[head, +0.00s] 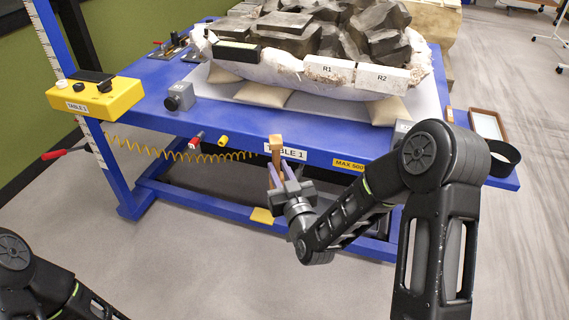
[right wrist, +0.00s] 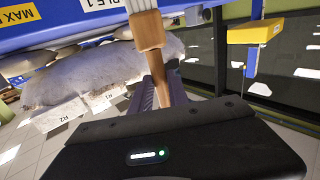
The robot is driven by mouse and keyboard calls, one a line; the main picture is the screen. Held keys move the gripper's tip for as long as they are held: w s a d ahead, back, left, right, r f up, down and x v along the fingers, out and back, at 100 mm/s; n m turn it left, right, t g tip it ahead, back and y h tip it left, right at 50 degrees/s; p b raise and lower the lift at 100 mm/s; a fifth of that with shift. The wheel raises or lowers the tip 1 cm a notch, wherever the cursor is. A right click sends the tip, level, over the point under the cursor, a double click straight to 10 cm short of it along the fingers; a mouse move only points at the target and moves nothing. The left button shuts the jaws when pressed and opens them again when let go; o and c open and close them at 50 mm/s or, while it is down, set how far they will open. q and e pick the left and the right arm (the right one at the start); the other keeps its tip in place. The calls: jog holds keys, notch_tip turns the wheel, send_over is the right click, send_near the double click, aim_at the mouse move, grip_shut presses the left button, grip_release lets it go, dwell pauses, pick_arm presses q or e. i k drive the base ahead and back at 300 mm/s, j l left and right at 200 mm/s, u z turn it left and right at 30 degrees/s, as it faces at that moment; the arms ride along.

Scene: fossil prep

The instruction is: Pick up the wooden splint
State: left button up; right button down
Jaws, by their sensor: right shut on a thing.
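The wooden splint (head: 276,150) is a thin tan-brown piece standing roughly upright in front of the blue table's front edge. My right gripper (head: 276,179) is shut on its lower part, and the upper part sticks up past the fingertips. In the right wrist view the splint (right wrist: 149,33) rises from between the fingers (right wrist: 160,94), brown with a paler far end. Its lowest part is hidden by the gripper body. My left gripper is out of view; only part of my left arm shows at the bottom left.
The blue table (head: 235,133) bears a large plaster-jacketed fossil block (head: 275,68) on tan sandbags. A yellow control box (head: 95,100) is at the left, with a coiled yellow hose (head: 190,157) below the edge.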

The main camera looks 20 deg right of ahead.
aim_at(448, 111)
jog(key=i+l, duration=0.2)
jog(key=i, duration=0.3)
jog(key=z, duration=1.8)
